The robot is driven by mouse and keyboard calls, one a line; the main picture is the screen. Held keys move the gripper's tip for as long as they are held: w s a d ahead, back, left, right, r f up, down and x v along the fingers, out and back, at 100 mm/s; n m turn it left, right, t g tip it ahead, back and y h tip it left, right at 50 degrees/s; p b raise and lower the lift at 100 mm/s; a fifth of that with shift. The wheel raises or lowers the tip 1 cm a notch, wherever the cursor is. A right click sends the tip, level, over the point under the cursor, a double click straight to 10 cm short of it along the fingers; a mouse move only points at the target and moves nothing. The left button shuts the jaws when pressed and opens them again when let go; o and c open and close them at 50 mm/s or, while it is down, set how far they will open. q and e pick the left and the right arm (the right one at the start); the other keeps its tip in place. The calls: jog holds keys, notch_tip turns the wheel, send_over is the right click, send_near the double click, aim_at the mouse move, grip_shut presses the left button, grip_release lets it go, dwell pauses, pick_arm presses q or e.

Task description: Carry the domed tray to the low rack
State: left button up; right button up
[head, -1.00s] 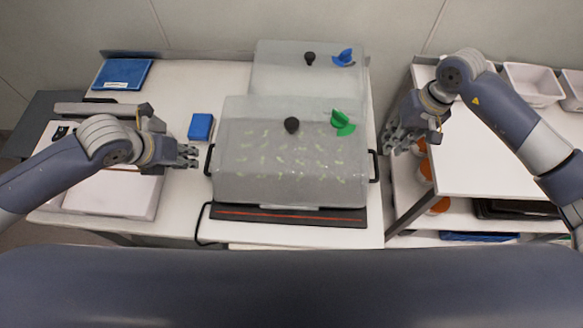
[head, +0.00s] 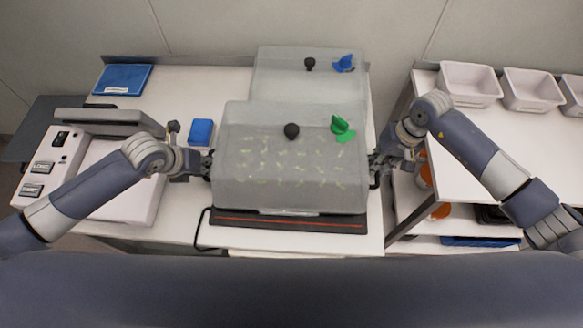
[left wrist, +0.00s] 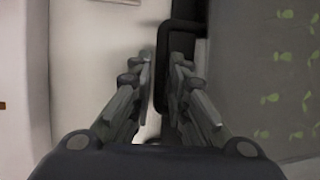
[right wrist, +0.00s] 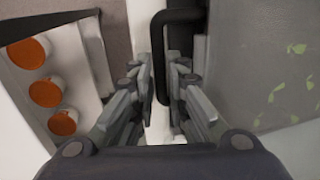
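The domed tray (head: 290,165) stands on the bench in the head view, a clear dome with a black knob and a green vane over rows of seedlings. A black handle is on each side. My left gripper (head: 207,165) is at its left handle, which also shows between and beyond the fingers in the left wrist view (left wrist: 172,70). My right gripper (head: 376,165) is at the right handle, also seen in the right wrist view (right wrist: 160,60). Both grippers have fingers apart, with no clear grip on the handles. The low rack is not clearly identifiable; a shelved white rack (head: 500,140) stands at right.
A second domed tray (head: 290,75) with a blue vane stands directly behind. A black mat with a red line (head: 290,222) lies in front. A blue box (head: 201,132) and a sealing device (head: 110,125) are at left. White bins (head: 470,82) and orange-lidded jars (head: 440,211) are on the right rack.

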pick_arm(q)
jog(key=shift+x, duration=0.85)
grip_shut()
jog(key=shift+w+r, duration=0.1)
